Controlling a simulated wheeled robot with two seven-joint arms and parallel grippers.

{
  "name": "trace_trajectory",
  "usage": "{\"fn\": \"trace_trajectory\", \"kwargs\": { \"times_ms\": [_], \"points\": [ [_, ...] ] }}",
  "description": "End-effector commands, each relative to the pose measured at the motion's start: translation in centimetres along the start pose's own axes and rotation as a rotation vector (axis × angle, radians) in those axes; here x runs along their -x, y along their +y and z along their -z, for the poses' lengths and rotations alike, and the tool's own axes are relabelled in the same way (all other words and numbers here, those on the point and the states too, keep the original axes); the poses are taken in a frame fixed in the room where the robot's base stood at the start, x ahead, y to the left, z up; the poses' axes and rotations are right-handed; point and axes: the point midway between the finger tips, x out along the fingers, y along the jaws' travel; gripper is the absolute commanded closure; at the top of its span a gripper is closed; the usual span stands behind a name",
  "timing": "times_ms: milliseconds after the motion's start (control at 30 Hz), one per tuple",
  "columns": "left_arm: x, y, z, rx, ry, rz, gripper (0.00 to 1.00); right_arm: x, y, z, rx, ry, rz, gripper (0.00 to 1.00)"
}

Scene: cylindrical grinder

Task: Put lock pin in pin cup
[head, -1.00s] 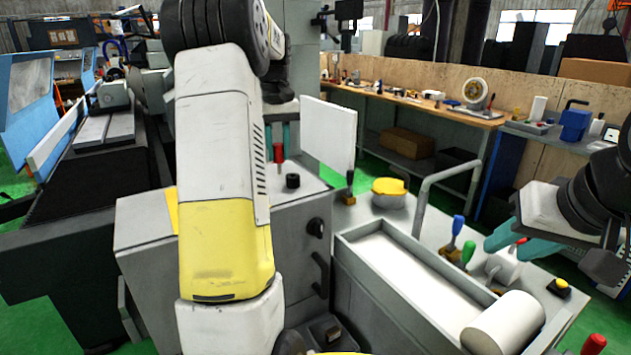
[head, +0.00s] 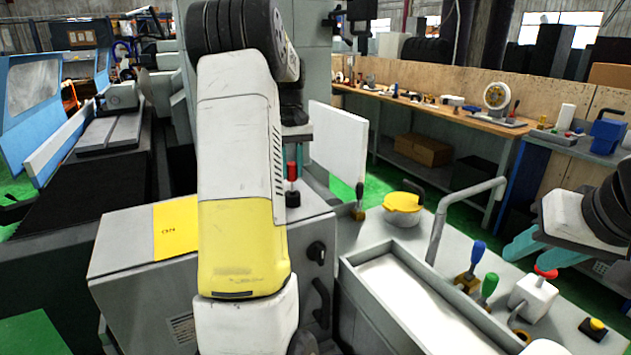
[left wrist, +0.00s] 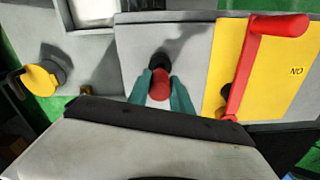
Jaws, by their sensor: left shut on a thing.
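The lock pin (head: 292,171) has a red head and shows just below my left gripper (head: 293,156), whose teal fingers are shut on it. In the left wrist view the red pin (left wrist: 160,86) sits between the fingertips (left wrist: 160,96). The small black pin cup (head: 293,199) stands on the grey cabinet top, directly under the pin in the head view. It shows just beyond the pin in the left wrist view (left wrist: 160,59). I cannot tell whether the pin's lower end is inside the cup. My right gripper (head: 520,256) is open and empty at the right.
A yellow plate (head: 176,228) lies on the cabinet; a red lever (left wrist: 262,55) stands by it in the left wrist view. A white panel (head: 337,145) rises behind the cup. A yellow-lidded pot (head: 402,203), metal rail (head: 447,207) and grey tray (head: 349,270) are to the right.

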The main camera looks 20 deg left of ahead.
Motion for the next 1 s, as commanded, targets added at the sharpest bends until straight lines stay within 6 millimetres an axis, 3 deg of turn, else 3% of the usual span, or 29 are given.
{"fn": "trace_trajectory", "kwargs": {
  "times_ms": [233, 600, 633, 733, 1000],
  "points": [
    [-3.2, 0.0, -0.1, -0.001, -0.003, 0.001, 1.0, 0.0, 0.0, 0.0, 0.0, 0.0, 0.0, 0.64],
    [-3.8, 0.0, -0.1, -0.001, -0.001, 0.0, 1.0, 0.0, 0.0, 0.0, 0.0, 0.0, 0.0, 0.64],
    [-3.8, 0.0, -0.1, 0.0, -0.002, 0.0, 0.7, 0.0, 0.0, 0.0, 0.0, 0.0, 0.0, 0.64],
    [-3.8, 0.0, -0.1, 0.0, -0.002, 0.0, 0.52, 0.0, 0.0, 0.0, 0.0, 0.0, 0.0, 0.64],
    [-3.8, 0.0, -0.1, 0.0, -0.001, 0.0, 0.52, 0.0, 0.0, 0.0, 0.0, 0.0, 0.0, 0.64]
  ]
}}
